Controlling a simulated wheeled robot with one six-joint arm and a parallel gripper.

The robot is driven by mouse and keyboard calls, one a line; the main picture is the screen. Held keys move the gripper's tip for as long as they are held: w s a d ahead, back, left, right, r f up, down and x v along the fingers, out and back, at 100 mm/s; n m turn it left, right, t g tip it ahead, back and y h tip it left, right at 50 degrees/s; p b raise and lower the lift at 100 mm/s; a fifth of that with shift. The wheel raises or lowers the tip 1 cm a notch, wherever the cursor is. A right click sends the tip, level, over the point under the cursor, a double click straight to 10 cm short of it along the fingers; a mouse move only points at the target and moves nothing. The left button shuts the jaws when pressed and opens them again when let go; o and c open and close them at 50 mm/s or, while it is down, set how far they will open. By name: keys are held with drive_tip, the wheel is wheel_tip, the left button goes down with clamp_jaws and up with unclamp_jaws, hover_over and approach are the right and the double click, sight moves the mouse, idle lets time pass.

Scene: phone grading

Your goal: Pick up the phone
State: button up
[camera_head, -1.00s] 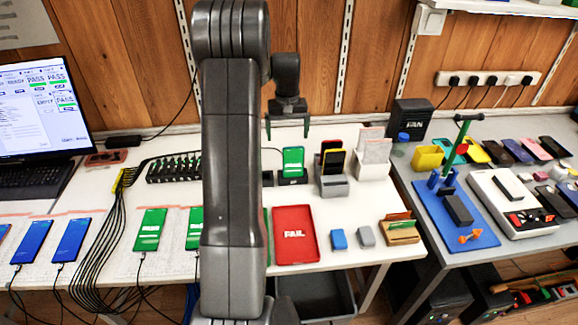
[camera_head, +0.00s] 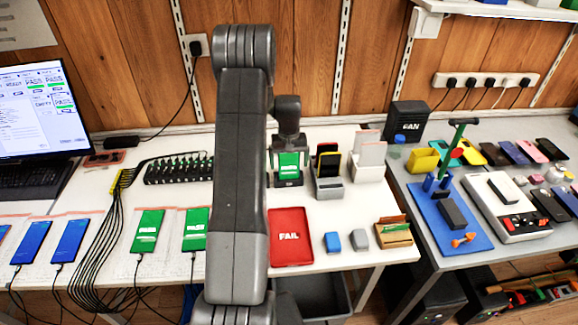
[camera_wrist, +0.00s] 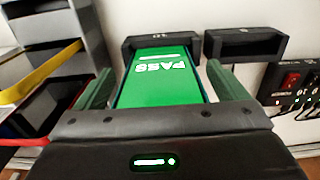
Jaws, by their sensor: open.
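A phone (camera_head: 289,166) with a green screen stands in a dark cradle (camera_head: 287,182) on the white table, in the head view. In the wrist view the same phone (camera_wrist: 160,80) shows PASS upside down, and the black cradle top (camera_wrist: 160,42) is behind its far end. My gripper (camera_head: 289,160) is open, with its green fingers (camera_wrist: 160,88) on either side of the phone. Small gaps show between the fingers and the phone's edges. The phone's near end is hidden by the gripper body in the wrist view.
A grey holder with phones (camera_head: 328,185) stands just right of the cradle. A black block (camera_wrist: 245,45) and a switch panel (camera_wrist: 295,90) are close by on the other side. A red FAIL tray (camera_head: 290,255) lies in front. More green PASS phones (camera_head: 147,232) lie at left.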

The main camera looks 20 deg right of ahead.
drive_tip(key=c, duration=1.3)
drive_tip(key=shift+r, duration=0.2)
